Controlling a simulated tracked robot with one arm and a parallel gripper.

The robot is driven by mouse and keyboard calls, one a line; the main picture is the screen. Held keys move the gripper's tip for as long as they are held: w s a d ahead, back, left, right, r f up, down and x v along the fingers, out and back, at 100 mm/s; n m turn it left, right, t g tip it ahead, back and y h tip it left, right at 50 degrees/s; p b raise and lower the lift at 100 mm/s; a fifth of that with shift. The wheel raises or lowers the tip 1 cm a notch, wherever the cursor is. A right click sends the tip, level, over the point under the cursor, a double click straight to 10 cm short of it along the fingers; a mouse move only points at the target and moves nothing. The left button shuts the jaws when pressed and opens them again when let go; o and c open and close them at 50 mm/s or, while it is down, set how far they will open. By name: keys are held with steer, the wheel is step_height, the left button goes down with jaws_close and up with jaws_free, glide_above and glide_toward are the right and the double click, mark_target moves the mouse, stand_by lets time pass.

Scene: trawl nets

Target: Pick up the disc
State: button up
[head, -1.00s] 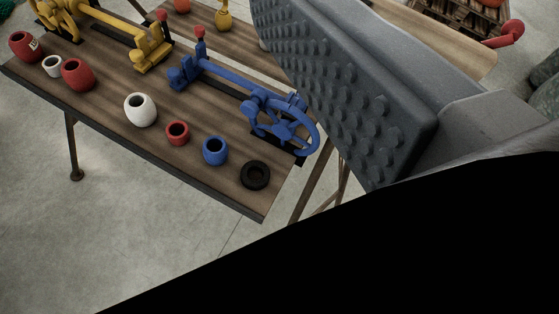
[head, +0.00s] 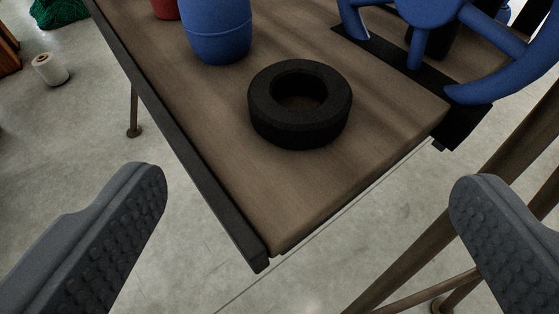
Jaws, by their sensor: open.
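The disc (head: 300,127) is a thick black ring with a round hole in its middle. It lies flat on the wooden table (head: 215,150) near the table's corner. My gripper (head: 308,205) is open and empty. Its two grey studded fingers stand wide apart at the lower left and lower right of the view. The disc shows beyond them, between the two in the picture, and neither finger touches it.
A blue barrel-shaped pot (head: 218,30) stands just behind the disc to the left. A blue machine with a curved wheel (head: 475,90) sits at the right edge. A red pot (head: 165,8) is partly cut off. Table legs show below right.

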steer(key=b, duration=0.1)
glide_toward(299, 82)
steer(key=x, duration=0.2)
steer(key=shift+w+d, duration=0.15)
steer(key=shift+w, duration=0.2)
steer(key=shift+b+x, duration=0.75)
steer(key=shift+x, duration=1.9)
steer(key=shift+f, duration=0.1)
steer(key=c, duration=1.1)
